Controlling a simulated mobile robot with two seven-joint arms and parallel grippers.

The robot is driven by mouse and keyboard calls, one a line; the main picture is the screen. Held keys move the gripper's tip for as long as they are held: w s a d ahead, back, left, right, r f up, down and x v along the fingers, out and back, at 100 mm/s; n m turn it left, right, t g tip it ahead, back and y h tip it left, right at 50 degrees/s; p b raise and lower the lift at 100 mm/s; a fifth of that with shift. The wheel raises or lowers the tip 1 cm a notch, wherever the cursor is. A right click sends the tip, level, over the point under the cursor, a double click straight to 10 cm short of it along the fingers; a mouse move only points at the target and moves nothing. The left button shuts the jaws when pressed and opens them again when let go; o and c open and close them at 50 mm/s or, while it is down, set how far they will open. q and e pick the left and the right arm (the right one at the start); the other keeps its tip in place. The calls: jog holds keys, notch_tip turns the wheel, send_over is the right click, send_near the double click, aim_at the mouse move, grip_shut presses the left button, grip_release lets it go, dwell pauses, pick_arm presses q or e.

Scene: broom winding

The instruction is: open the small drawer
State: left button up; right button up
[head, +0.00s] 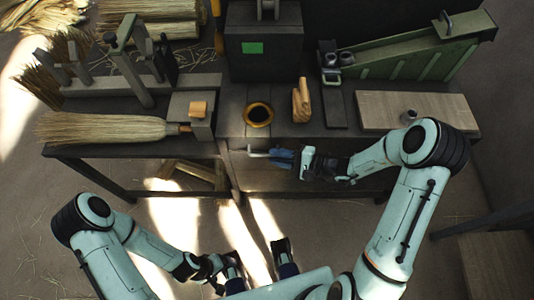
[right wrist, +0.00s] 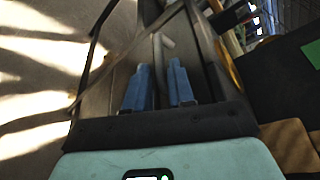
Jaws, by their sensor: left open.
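The small drawer's pale bar handle (head: 258,154) sticks out at the front edge of the bench, below the brass-rimmed hole. It also shows in the right wrist view (right wrist: 166,43), just beyond my fingertips and partly in the gap between them. My right gripper (head: 274,158) comes in from the right with its blue fingers at the handle's right end. In the right wrist view the two fingers (right wrist: 160,75) stand apart; I cannot tell whether they touch the bar. The drawer front is largely hidden by shadow and my gripper. My left gripper (head: 258,255) is open and empty, low in front of the bench.
The bench (head: 230,130) carries a straw broom (head: 100,128), a brass ring (head: 259,115), a wooden piece (head: 301,100), a wooden board (head: 410,108) and a green sloped machine (head: 420,50). The floor in front of the bench is mostly clear.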

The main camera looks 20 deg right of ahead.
aim_at(267, 155)
jog(key=shift+x, duration=1.95)
grip_shut()
pick_arm(q)
jog(key=shift+f, duration=0.1)
pick_arm(e)
jog(key=shift+s+f, duration=0.1)
